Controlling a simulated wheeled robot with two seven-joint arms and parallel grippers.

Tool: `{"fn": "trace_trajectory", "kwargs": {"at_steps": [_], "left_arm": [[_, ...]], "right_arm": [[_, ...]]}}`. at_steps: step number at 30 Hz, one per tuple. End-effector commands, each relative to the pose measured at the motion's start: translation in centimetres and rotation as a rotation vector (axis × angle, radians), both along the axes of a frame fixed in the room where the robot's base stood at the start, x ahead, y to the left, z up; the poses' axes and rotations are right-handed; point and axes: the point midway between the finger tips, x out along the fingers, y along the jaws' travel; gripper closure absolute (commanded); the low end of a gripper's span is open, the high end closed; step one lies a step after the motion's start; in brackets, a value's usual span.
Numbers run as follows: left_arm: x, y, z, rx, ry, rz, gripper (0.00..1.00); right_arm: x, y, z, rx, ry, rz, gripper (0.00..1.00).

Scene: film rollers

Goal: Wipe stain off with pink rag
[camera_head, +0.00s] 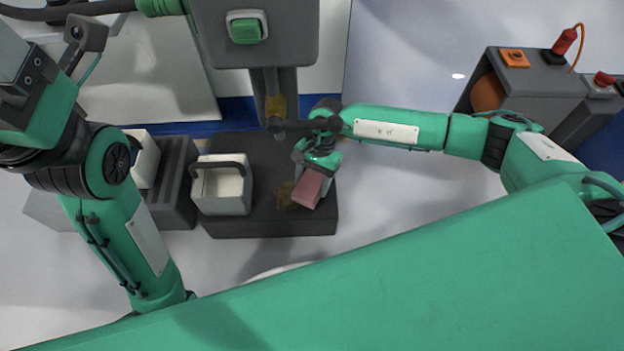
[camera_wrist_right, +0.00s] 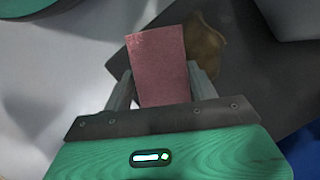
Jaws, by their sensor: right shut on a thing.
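The pink rag (camera_head: 308,190) is a folded block in the jaws of my right gripper (camera_head: 312,172), over the right part of the dark platform (camera_head: 270,223). In the right wrist view the rag (camera_wrist_right: 158,65) stands between the two fingers of the right gripper (camera_wrist_right: 160,92). A brown stain (camera_head: 284,196) lies on the platform just left of the rag. The stain also shows in the right wrist view (camera_wrist_right: 206,45), right of the rag and partly hidden by it. I cannot tell whether the rag touches the platform. The left arm is at the left; its fingers are not clearly visible.
A grey-white bin with a dark handle (camera_head: 222,200) stands on the platform left of the stain. A grey machine with a green button (camera_head: 246,30) hangs above the platform's back. A dark unit with a red plug (camera_head: 515,80) stands at the back right.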

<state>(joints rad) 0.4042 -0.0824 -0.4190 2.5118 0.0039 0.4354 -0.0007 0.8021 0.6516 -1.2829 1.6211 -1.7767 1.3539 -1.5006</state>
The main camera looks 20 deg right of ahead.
Motion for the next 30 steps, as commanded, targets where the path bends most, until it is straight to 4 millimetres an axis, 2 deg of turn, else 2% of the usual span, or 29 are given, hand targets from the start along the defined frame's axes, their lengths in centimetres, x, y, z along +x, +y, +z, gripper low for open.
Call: {"fn": "trace_trajectory", "kwargs": {"at_steps": [13, 22, 30], "left_arm": [[0.1, 0.0, 0.9, 0.001, 0.003, 0.002, 0.00], [0.1, 0.0, 2.7, 0.000, 0.002, 0.002, 0.00], [0.1, 0.0, 2.7, 0.000, 0.001, 0.002, 0.00]], "right_arm": [[0.0, 0.0, 1.2, -0.001, -0.001, 0.000, 0.71], [0.1, 0.0, 3.9, 0.000, -0.002, 0.001, 0.71], [0.0, 0.0, 4.0, 0.000, -0.001, 0.000, 0.71]]}}
